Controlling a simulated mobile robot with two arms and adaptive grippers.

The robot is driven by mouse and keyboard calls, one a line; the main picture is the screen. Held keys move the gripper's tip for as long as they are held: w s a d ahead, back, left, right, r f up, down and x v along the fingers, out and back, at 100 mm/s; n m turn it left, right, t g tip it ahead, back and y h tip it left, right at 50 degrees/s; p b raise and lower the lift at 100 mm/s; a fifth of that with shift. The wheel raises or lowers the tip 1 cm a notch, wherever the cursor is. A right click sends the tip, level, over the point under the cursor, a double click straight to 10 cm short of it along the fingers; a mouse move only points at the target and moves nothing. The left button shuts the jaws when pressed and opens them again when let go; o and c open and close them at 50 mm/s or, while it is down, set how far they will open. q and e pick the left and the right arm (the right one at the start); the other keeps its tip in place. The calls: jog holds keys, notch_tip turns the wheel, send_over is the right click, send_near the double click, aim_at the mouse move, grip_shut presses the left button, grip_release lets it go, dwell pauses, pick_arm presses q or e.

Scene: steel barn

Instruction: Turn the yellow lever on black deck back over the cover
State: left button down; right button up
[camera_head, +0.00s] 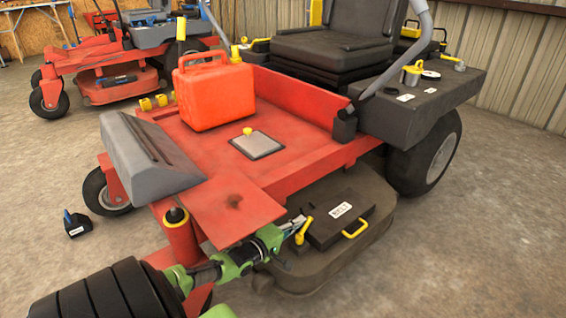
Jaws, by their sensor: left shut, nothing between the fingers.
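The black deck (375,254) sits low on the right side of a red mower. On it is a dark cover (330,226) with a white label reading "BELT" (341,210) and a yellow handle (354,229) on its near side. The yellow lever (303,231) stands up at the cover's left edge. My left gripper (298,224) reaches in from the lower left, with its tips at the lever. It is shut, with nothing between its fingers; whether it touches the lever I cannot tell. My right gripper is not in view.
A red fuel can (215,92) and a grey plate (257,145) are on the mower. A black wheel (428,155) stands behind the deck. Concrete floor (470,250) is clear to the right.

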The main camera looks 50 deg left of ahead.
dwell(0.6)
pick_arm(q)
jog(key=s, duration=0.4)
jog(key=s+r, duration=0.1)
jog(key=s, duration=0.7)
jog(key=shift+d+r, duration=0.35)
jog(key=shift+w, duration=0.1)
